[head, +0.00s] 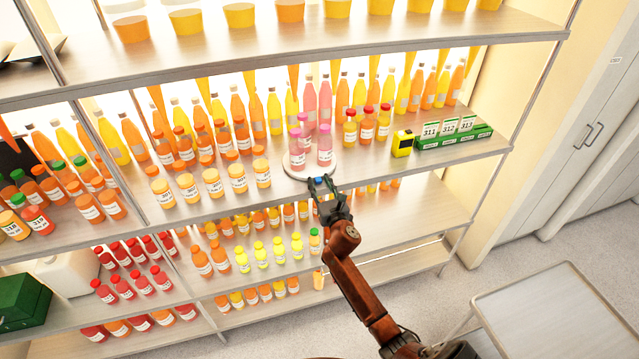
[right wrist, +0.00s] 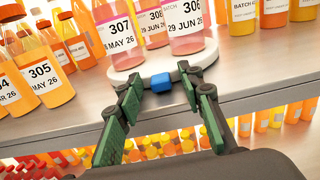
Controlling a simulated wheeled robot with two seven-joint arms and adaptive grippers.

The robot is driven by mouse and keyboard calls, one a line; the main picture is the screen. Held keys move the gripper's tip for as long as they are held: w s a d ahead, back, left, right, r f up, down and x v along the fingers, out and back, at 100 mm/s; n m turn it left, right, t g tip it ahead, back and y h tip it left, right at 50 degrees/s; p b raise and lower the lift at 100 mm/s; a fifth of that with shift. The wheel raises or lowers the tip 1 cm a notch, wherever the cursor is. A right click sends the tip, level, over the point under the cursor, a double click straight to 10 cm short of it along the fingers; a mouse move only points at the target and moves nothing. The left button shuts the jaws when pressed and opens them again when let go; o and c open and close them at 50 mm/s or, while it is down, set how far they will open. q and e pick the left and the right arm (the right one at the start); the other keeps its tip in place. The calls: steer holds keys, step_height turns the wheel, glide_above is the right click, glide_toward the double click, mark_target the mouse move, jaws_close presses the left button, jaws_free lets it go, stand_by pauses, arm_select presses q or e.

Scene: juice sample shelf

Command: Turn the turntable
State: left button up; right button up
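The turntable (head: 311,172) is a pale round disc at the front edge of the middle shelf, with several pink bottles standing on it. It also shows in the right wrist view (right wrist: 205,57), with bottles labelled 307, 308 and 306. A small blue block (right wrist: 160,83) sits at the turntable's front rim. My right gripper (head: 320,181) is at this rim. In the right wrist view its fingers (right wrist: 160,84) are open, one on each side of the blue block, with gaps visible on both sides. My left gripper is not in view.
Orange bottles (right wrist: 42,82) stand close to the left of the turntable. Red-capped bottles (head: 350,127), a yellow device (head: 402,144) and green card holders (head: 455,137) stand to its right. The lower shelf (head: 400,211) has free room on its right.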

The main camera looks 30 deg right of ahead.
steer(key=shift+c, duration=0.5)
jaws_close()
